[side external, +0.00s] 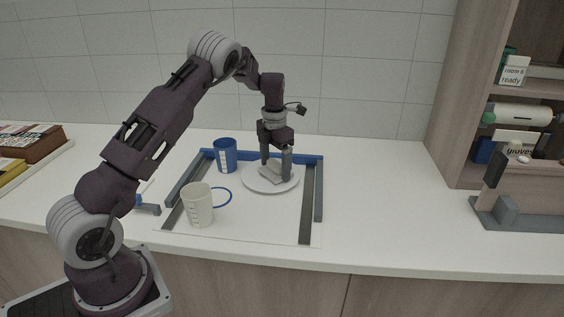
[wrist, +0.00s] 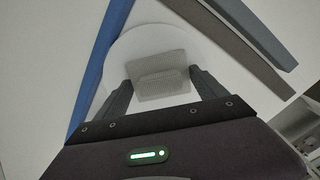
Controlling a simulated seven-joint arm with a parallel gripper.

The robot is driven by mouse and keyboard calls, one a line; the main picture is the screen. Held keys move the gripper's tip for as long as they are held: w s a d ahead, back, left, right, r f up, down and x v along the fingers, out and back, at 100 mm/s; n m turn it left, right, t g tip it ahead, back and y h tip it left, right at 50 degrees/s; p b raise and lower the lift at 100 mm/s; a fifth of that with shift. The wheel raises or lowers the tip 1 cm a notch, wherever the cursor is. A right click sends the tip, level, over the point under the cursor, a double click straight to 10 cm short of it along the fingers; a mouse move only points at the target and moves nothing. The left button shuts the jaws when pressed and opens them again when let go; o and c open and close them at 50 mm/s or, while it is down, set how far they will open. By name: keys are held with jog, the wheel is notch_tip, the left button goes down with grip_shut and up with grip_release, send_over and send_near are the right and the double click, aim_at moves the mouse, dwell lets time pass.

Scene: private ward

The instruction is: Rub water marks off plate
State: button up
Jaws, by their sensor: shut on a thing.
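A round white plate (side external: 258,184) lies flat on the white mat at the back of the framed area. My gripper (side external: 275,170) is over the plate, pointing down, and is shut on a pale grey cloth (side external: 271,176). The cloth is at the plate's surface; I cannot tell how firmly it touches. In the wrist view the plate (wrist: 122,50) shows behind the cloth (wrist: 160,78), which sits between the two fingers of my gripper (wrist: 160,85). Any water marks are too faint to tell.
A blue mug (side external: 226,156) stands left of the plate. A white measuring mug (side external: 197,205) with a blue handle stands in front. Blue and grey rails (side external: 312,205) border the mat. Books (side external: 30,150) lie at far left; a shelf unit (side external: 500,100) stands right.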

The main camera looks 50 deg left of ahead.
aim_at(259, 174)
jog(key=shift+s+a, duration=0.7)
jog(key=shift+s, duration=0.3)
jog(key=shift+s+a, duration=0.65)
jog(key=shift+s, duration=0.35)
jog(key=shift+w+d, duration=0.65)
jog(key=shift+w, duration=0.3)
jog(key=shift+w+d, duration=0.7)
jog(key=shift+w, duration=0.25)
jog(key=shift+w+d, duration=0.65)
jog(key=shift+w, duration=0.3)
jog(key=shift+w+d, duration=0.15)
jog(key=shift+w, duration=0.05)
notch_tip(259, 174, up, 8)
